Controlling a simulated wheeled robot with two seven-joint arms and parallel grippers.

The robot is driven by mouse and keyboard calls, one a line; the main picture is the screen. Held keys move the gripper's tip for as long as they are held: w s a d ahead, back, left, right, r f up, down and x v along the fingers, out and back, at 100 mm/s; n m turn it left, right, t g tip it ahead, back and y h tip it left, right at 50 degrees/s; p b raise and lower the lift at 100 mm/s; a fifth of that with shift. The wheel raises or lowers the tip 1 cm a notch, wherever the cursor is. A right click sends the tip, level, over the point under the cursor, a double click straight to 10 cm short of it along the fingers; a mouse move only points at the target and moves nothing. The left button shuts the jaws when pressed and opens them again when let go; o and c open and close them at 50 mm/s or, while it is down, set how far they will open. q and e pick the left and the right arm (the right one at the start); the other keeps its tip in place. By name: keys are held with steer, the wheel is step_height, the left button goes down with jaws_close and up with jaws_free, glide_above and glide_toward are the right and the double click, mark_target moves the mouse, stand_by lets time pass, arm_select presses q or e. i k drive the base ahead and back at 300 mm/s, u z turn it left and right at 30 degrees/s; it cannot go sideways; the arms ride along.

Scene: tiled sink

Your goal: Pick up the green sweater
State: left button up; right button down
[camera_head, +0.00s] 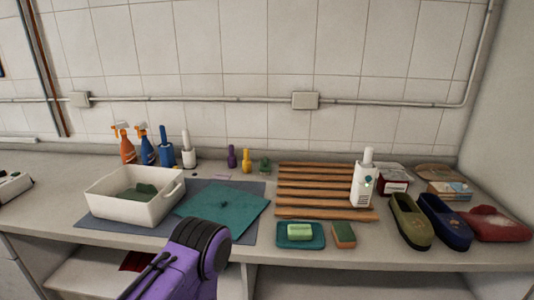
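A flat teal-green cloth (226,209), which may be the sweater, lies on a grey-blue mat (95,223) left of centre on the counter. Its lower part is partly hidden behind my purple and black arm. A darker green piece (145,190) lies in the white basin (133,211) to its left; I cannot tell whether that is cloth. My arm reaches in from the bottom, in front of the counter edge. No fingertips of either gripper show.
Spray bottles (126,143) stand behind the basin. A slatted wooden rack (315,189), a white pump bottle (363,182), a soap dish (299,244), a sponge (344,235) and shoes (410,220) fill the right side. The front edge strip is mostly clear.

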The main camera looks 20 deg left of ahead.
mark_target(142, 192)
steer(key=z, duration=0.05)
steer(key=k, duration=0.5)
steer(key=u, duration=0.4)
steer(key=i, duration=0.3)
steer(key=u, duration=0.55)
